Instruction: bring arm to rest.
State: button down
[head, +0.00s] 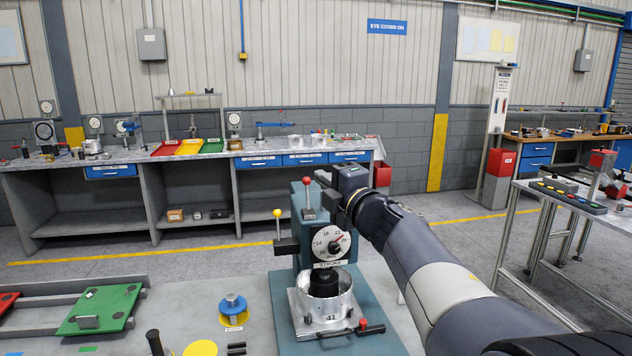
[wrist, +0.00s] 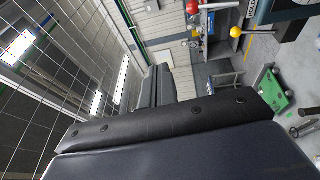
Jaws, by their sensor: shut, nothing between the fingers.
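My arm (head: 425,265) reaches in from the lower right of the head view. Its dark wrist end is beside the upper part of a blue-grey press, to the right of its dial (head: 331,244). In the wrist view the two dark fingers of my gripper (wrist: 157,72) lie side by side, shut and empty. The fingertips are not clear in the head view. The press's red knob (head: 307,181) and yellow knob (head: 277,213) also show in the wrist view. A metal cup (head: 323,300) sits under the press ram.
A green pallet (head: 98,308) lies on a rack at the left. A blue part (head: 232,304) stands on a yellow disc nearby. A long grey bench (head: 105,157) with trays and gauges runs along the back wall. A side table (head: 580,200) stands at the right. Open floor lies between.

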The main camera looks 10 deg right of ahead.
jog(key=shift+s+d+r, duration=0.1)
jog(key=shift+s+r, duration=0.05)
jog(key=shift+s, duration=0.15)
